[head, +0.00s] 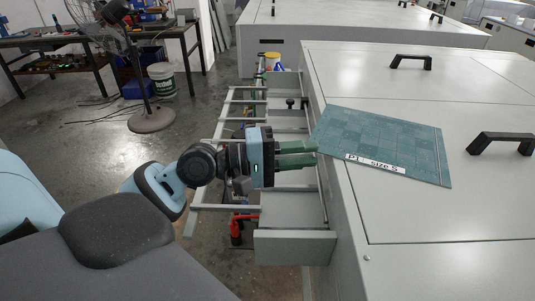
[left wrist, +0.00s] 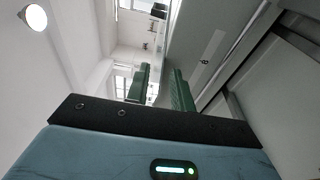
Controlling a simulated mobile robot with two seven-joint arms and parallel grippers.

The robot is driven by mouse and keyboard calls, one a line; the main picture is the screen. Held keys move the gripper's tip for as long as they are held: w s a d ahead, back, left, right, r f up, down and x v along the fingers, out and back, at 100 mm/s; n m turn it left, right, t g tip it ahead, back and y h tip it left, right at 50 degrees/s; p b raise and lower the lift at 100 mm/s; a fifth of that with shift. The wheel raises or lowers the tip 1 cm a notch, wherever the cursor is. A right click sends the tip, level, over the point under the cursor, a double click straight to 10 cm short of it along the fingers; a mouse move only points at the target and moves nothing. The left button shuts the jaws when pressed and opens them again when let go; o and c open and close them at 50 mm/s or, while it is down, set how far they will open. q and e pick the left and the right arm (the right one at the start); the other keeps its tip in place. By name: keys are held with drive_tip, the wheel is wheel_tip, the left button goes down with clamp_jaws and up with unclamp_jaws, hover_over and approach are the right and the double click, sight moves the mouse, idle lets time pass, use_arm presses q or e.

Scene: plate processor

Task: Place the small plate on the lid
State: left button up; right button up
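The small plate (head: 385,143) is a teal, roughly rectangular sheet with a white label reading "P1 size S". In the head view it lies on the pale grey lid (head: 420,220), with its lower left corner at or slightly past the lid's left edge. My left gripper (head: 314,153) is just left of that corner, its green fingers pointing right. The fingers also show in the left wrist view (left wrist: 161,80), apart with an empty gap between them. I cannot tell whether a fingertip touches the plate. My right gripper is not in view.
Black handles (head: 501,143) and (head: 411,62) stand up from the lid. An open metal drawer frame (head: 295,240) lies below my left gripper.

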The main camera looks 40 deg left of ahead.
use_arm(q)
drive_tip(key=b+v, duration=0.3)
drive_tip(key=v, duration=0.7)
drive_tip(key=shift+s+a, duration=0.15)
drive_tip(key=shift+s, duration=0.05)
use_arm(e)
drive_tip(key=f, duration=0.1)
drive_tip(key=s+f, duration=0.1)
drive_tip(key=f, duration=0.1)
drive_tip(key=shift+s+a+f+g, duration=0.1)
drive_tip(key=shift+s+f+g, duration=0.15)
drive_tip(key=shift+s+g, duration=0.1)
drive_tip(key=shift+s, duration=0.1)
